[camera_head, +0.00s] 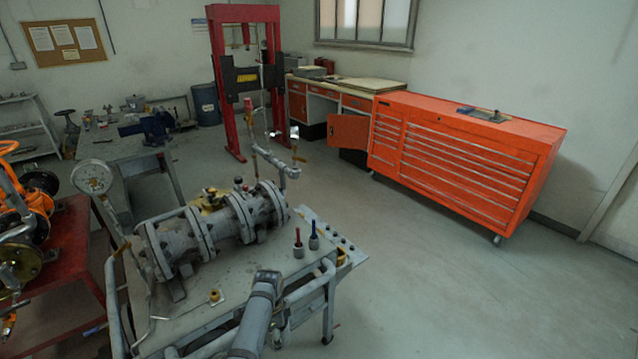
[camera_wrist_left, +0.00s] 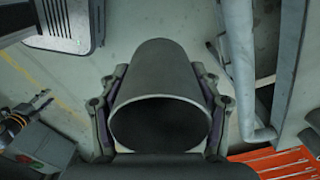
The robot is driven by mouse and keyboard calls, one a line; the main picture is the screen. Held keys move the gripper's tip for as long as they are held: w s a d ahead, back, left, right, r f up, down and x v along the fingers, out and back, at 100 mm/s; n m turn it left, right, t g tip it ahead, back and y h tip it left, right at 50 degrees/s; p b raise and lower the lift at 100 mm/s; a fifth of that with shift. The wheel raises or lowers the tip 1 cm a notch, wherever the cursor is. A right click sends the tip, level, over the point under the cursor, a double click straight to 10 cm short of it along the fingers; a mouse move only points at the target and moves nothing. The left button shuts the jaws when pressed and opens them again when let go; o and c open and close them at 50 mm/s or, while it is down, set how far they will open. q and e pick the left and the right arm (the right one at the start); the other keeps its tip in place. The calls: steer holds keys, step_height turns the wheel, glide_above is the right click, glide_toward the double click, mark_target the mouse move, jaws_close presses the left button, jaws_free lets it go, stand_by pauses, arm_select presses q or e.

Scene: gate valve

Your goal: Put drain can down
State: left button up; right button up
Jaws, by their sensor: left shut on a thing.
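The drain can (camera_wrist_left: 160,68) is a plain grey cylinder in the left wrist view, its round open mouth turned toward the camera and dark inside. My left gripper (camera_wrist_left: 159,88) is shut on it, with one finger against each side. The can's far end is hidden, and I cannot tell whether it touches anything below. In the head view a grey arm link of mine shows at the bottom centre, but I make out neither the can nor a gripper there. My right gripper is not in view.
A grey steel cart (camera_head: 190,300) carries a flanged valve assembly (camera_head: 215,228) and two small bottles near its right edge. A red table with orange valve parts stands at left. An orange tool cabinet (camera_head: 465,150) stands at the back right. The floor (camera_head: 430,280) right of the cart is clear.

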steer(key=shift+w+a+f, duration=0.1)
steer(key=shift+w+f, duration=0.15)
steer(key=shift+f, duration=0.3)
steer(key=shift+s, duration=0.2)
